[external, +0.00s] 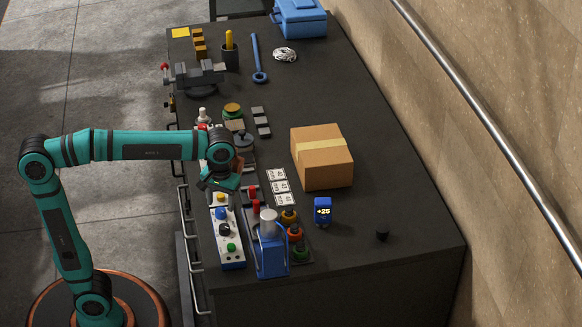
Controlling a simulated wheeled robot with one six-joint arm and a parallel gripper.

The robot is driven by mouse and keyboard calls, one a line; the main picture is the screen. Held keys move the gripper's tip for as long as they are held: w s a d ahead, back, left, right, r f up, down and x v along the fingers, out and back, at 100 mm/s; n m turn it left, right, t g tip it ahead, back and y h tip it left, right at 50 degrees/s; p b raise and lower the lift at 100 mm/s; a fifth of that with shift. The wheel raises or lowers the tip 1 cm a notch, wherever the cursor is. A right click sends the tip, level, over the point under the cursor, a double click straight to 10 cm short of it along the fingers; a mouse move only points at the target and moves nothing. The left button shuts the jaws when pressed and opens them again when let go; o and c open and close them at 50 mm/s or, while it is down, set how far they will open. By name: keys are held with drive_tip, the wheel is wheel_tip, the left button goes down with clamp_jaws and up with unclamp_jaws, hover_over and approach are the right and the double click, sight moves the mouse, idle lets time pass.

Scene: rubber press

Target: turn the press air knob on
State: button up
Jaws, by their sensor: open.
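A narrow control panel (229,259) lies near the front left edge of the bench. It carries a yellow button (220,198), a blue button (220,213), a black knob (224,230) and a green button (231,247). The black knob may be the press air knob; its label and turn position are too small to read. My gripper (219,187) hangs just above the far end of the panel, apart from the black knob. It is open, with nothing visible between its fingers. The arm and gripper hide the panel's far end.
Red, orange and green parts sit on a dark tray (307,260). The front right bench is mostly clear.

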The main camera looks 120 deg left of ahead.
sight(221, 213)
drive_tip(key=shift+s+f, duration=0.1)
drive_tip(key=shift+f, duration=1.35)
drive_tip(key=c, duration=1)
drive_tip(key=shift+o, duration=0.2)
